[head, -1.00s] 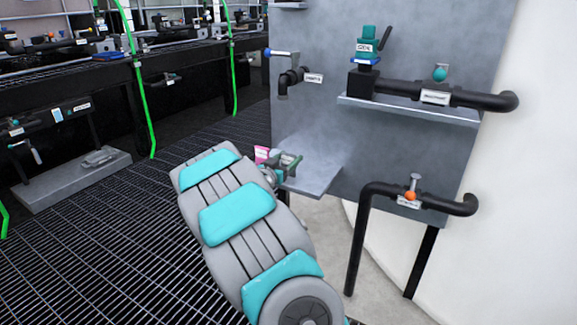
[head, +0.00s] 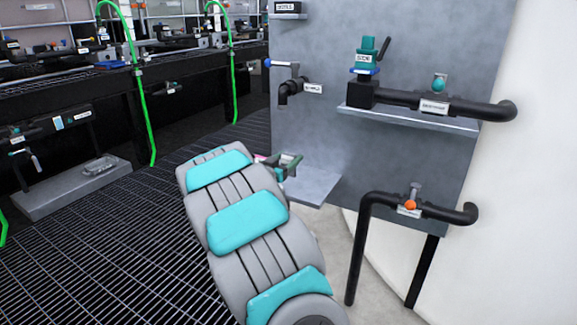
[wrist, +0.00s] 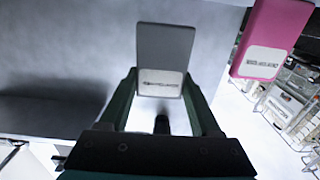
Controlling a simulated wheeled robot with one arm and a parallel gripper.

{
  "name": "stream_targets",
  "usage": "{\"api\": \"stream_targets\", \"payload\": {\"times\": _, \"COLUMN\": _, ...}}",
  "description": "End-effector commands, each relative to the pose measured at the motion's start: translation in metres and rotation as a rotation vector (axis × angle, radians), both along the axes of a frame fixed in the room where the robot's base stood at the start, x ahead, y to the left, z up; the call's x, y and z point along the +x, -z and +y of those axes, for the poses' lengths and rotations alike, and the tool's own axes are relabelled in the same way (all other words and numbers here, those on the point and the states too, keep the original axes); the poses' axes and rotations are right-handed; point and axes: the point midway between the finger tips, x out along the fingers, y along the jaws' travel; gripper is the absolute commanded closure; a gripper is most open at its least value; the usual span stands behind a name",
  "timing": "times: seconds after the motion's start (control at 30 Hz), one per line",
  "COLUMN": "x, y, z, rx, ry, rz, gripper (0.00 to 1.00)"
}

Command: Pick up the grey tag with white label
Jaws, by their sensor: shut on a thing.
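The grey tag (wrist: 165,48) with a white label (wrist: 160,83) sits between my two gripper fingers in the wrist view. My gripper (wrist: 162,92) is shut on its lower, labelled end, with a dark green finger on each side. The tag's upper part sticks out beyond the fingertips. In the head view my gripper (head: 290,163) is just above the left end of a small grey shelf, and the tag is too small to make out there.
A pink tag (wrist: 268,38) with a white label is right of my gripper in the wrist view. The grey shelf (head: 313,186) juts from a grey panel (head: 400,155). Black pipes with valves (head: 430,103) are to the right. Dark grating floor (head: 110,240) is open at left.

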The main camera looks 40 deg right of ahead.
Motion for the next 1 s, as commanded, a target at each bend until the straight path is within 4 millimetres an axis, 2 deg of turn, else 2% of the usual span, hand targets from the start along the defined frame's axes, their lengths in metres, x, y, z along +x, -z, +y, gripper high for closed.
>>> {"api": "stream_targets", "payload": {"times": 0.27, "x": -0.032, "y": -0.004, "z": 0.026, "rx": 0.001, "ry": -0.002, "rz": 0.0, "gripper": 0.89}}
{"api": "stream_targets", "payload": {"times": 0.63, "x": -0.096, "y": -0.012, "z": 0.074, "rx": 0.001, "ry": -0.001, "rz": -0.001, "gripper": 0.89}}
{"api": "stream_targets", "payload": {"times": 0.8, "x": -0.115, "y": -0.015, "z": 0.089, "rx": 0.001, "ry": -0.003, "rz": -0.003, "gripper": 0.89}}
{"api": "stream_targets", "payload": {"times": 1.0, "x": -0.126, "y": -0.015, "z": 0.096, "rx": 0.0, "ry": 0.0, "rz": 0.0, "gripper": 0.89}}
